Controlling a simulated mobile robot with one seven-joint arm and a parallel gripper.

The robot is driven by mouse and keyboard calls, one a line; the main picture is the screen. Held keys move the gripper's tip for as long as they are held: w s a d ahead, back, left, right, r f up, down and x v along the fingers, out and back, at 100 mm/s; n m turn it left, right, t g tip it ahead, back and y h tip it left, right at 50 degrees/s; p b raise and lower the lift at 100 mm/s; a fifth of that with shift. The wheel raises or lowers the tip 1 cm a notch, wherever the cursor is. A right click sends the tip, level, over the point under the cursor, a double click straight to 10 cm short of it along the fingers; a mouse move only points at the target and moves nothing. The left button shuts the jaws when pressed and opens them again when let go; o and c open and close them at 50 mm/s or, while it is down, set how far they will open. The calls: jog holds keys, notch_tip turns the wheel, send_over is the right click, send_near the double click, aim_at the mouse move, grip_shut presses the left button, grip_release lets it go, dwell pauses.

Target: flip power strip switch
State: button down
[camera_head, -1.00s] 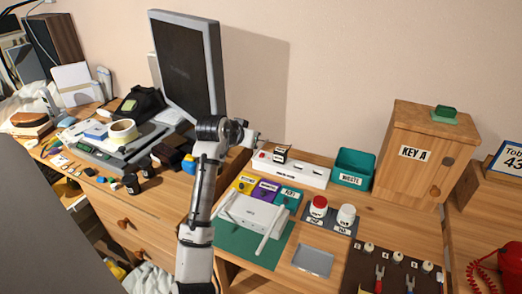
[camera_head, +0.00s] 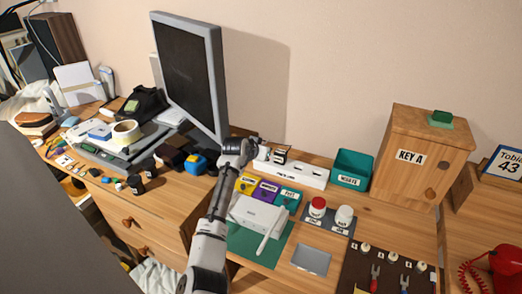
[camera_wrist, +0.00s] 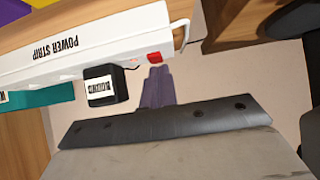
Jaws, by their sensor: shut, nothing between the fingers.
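The white power strip (camera_head: 300,174) lies along the back of the desk against the wall. It also fills the upper left of the wrist view (camera_wrist: 85,38), lettered "POWER STRIP". Its red switch (camera_wrist: 154,58) is at the cord end; I cannot make it out in the head view. A black plug (camera_wrist: 103,87) with a white label sits in the strip beside the switch. My gripper (camera_wrist: 160,70) is shut and empty, its fingertips just beside the red switch; I cannot tell whether they touch. In the head view my gripper (camera_head: 257,143) is above the strip's left end.
A monitor (camera_head: 190,75) stands close to the left of my gripper. A teal waste bin (camera_head: 352,167) is right of the strip. Coloured labelled blocks (camera_head: 267,189) and a white router (camera_head: 258,214) are in front. The wooden key cabinet (camera_head: 415,150) stands farther right.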

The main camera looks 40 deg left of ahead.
jog(key=shift+w+p, duration=0.1)
jog(key=shift+p, duration=0.2)
jog(key=shift+a+f+g, duration=0.1)
jog(key=shift+f+g, duration=0.05)
jog(key=shift+g, duration=0.15)
jog(key=shift+w, duration=0.1)
jog(key=shift+w+a+r, duration=0.15)
jog(key=shift+w+r, duration=0.05)
jog(key=shift+w, duration=0.35)
jog(key=shift+r, duration=0.1)
